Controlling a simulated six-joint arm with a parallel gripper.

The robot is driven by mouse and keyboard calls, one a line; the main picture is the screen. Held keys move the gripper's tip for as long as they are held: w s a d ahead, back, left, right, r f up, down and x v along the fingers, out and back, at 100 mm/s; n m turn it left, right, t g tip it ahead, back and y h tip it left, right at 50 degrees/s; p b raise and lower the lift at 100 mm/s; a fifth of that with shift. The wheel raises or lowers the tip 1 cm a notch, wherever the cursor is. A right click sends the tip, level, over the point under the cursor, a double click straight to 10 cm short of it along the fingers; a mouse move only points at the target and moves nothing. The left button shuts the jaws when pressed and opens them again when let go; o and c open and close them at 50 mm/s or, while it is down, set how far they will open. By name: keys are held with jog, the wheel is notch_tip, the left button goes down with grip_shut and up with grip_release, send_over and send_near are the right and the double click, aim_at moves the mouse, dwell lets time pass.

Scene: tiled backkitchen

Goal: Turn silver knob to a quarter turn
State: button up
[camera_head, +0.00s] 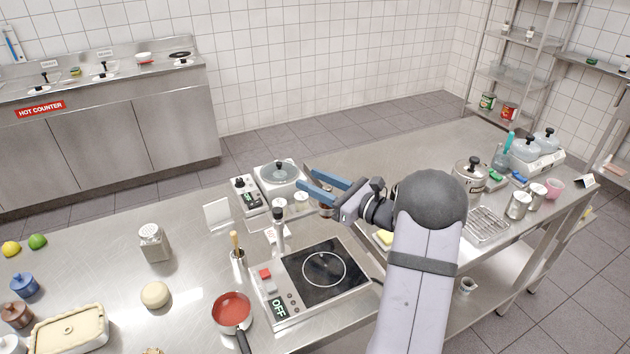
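My gripper (307,181) has two blue fingers that point left, with a gap between them and nothing seen in it. It hangs above the counter, near a grey lidded pot unit (280,178) and beyond the hob. The black-topped induction hob (325,268) has a control strip on its left side. The strip carries a red block (265,273), small round controls and a display (279,309) reading OFF. A second white control box (246,196) with a dark knob stands beside the pot unit. I cannot tell for certain which small control is the silver knob, nor its angle.
A pan of red sauce (232,311) stands left of the hob. A pepper mill (279,232) stands upright behind the hob's left corner. A steel shaker (153,242) and dough ball (155,295) are farther left. A lidded steel pot (470,173) and wire rack (487,226) are right.

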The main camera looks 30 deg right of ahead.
jog(key=shift+c, duration=0.6)
grip_shut()
jog(key=shift+m+h+b, duration=0.3)
jog(key=shift+h+b, duration=0.1)
jog(key=shift+b, duration=0.1)
jog(key=m+h+b, duration=0.1)
jog(key=t+h+b, duration=0.1)
jog(key=shift+w+d+f+m+h, duration=0.1)
jog(key=shift+d+f+m+h, duration=0.1)
jog(key=shift+d+m+h, duration=0.15)
jog(key=m+h+b, duration=0.1)
jog(key=b, duration=0.1)
jog(key=m+h+b, duration=0.1)
jog(key=h+b, duration=0.1)
jog(key=shift+d+t, duration=0.3)
jog(key=shift+t, duration=0.1)
jog(key=m+h+b, duration=0.1)
jog(key=b, duration=0.1)
jog(key=m+h+b, duration=0.1)
jog(key=h+b, duration=0.1)
jog(key=shift+d+h, duration=0.25)
jog(key=shift+d, duration=0.1)
jog(key=shift+d+r+m+h+b, duration=0.2)
jog(key=shift+m+h+b, duration=0.4)
jog(key=shift+b, duration=0.15)
jog(key=shift+r, duration=0.1)
